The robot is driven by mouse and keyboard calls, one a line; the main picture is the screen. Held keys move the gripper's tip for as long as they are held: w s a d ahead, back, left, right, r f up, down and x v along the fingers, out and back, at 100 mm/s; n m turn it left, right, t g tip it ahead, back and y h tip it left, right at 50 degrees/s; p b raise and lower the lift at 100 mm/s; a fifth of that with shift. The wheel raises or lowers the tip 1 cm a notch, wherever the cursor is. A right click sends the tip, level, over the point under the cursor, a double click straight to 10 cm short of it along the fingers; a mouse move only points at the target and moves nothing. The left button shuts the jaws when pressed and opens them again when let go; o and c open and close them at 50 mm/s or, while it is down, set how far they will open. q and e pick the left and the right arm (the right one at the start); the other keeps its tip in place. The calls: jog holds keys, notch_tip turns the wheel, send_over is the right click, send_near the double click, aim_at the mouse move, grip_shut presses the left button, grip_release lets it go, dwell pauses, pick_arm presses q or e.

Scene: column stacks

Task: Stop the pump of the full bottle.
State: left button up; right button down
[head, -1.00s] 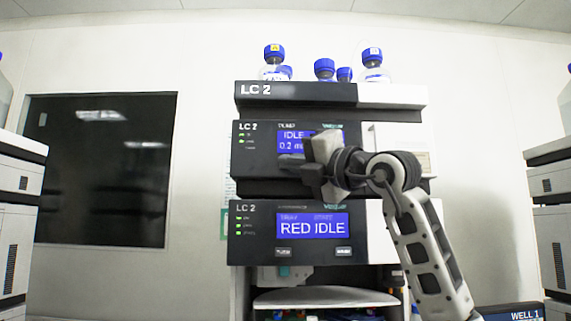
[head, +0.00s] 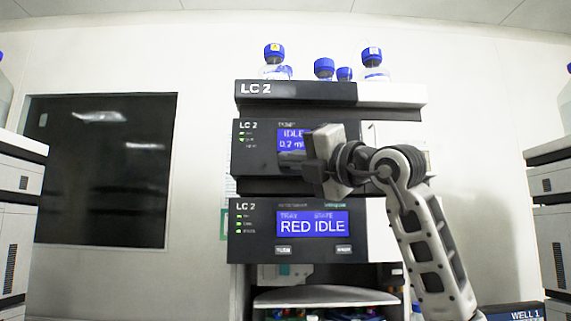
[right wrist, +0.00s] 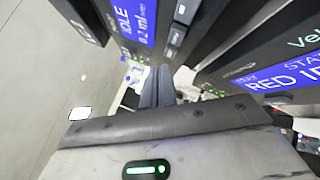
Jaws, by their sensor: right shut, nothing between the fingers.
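The upper LC 2 module is the pump (head: 255,165). Its blue screen (head: 290,135) reads IDLE and 0.2 ml, with its right part hidden behind my right gripper. The screen also shows in the right wrist view (right wrist: 137,20), with a column of grey buttons (right wrist: 178,35) beside it. My right gripper (head: 290,160) is in front of the pump's face; its fingers (right wrist: 157,88) are shut and empty. I cannot tell whether they touch the panel. Blue-capped bottles (head: 275,72) stand on top of the stack; their fill levels are hard to tell. My left gripper is out of view.
Below the pump, a second module's screen (head: 312,224) reads RED IDLE, with two buttons under it. An open bay with a white shelf (head: 320,296) is lower down. Other instrument stacks stand at the far left (head: 20,175) and far right (head: 552,185).

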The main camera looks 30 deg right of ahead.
jog(key=s+a, duration=0.1)
jog(key=s+b, duration=0.1)
jog(key=s, duration=0.1)
jog(key=s+a, duration=0.1)
jog(key=shift+s+a, duration=0.15)
jog(key=shift+a, duration=0.2)
dwell(0.8)
